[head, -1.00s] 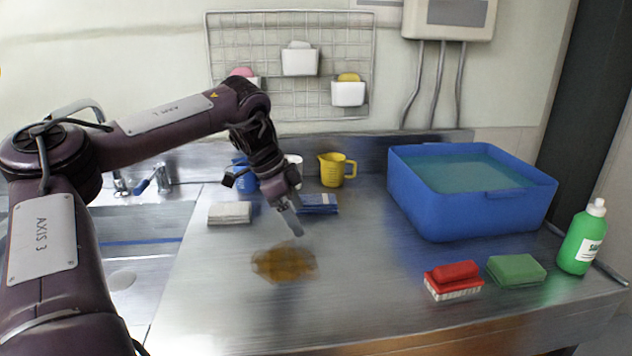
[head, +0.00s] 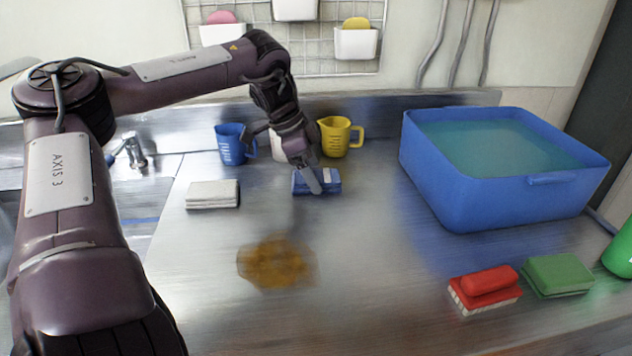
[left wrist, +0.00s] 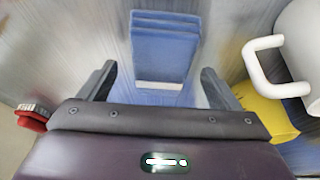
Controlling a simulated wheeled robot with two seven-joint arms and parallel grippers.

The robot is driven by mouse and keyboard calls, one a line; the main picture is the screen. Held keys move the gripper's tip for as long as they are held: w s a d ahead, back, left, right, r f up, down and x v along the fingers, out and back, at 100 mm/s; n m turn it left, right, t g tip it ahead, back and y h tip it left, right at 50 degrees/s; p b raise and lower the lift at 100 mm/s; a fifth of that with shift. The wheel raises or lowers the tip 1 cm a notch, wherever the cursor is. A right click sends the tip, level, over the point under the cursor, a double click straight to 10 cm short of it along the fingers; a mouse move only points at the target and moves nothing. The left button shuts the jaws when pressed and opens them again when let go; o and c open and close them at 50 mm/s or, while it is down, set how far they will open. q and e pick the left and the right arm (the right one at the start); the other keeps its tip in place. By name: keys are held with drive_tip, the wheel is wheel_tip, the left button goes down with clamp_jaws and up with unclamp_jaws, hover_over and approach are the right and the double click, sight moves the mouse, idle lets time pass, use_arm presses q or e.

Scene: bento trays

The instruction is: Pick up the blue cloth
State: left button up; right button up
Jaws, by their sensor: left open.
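The folded blue cloth (head: 325,181) lies flat on the steel counter, in front of the yellow jug. My left gripper (head: 317,183) is over it in the head view and hides part of it. In the left wrist view the blue cloth (left wrist: 162,52) sits beyond and between the two open fingers of my left gripper (left wrist: 158,82). The fingers are apart, one on each side, with nothing held. Whether they touch the cloth or the counter I cannot tell. My right gripper is not in view.
A blue jug (head: 232,144), a yellow jug (head: 334,138) and a partly hidden white mug stand behind the cloth. A white folded cloth (head: 212,195) lies left. A brown stain (head: 275,263) is in front.

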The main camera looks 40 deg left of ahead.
use_arm(q)
drive_tip(key=shift+x, duration=0.9)
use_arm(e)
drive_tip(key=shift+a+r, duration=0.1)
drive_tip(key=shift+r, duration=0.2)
use_arm(q)
drive_tip(key=shift+c, duration=0.4)
drive_tip(key=c, duration=1)
drive_tip(key=shift+r, duration=0.1)
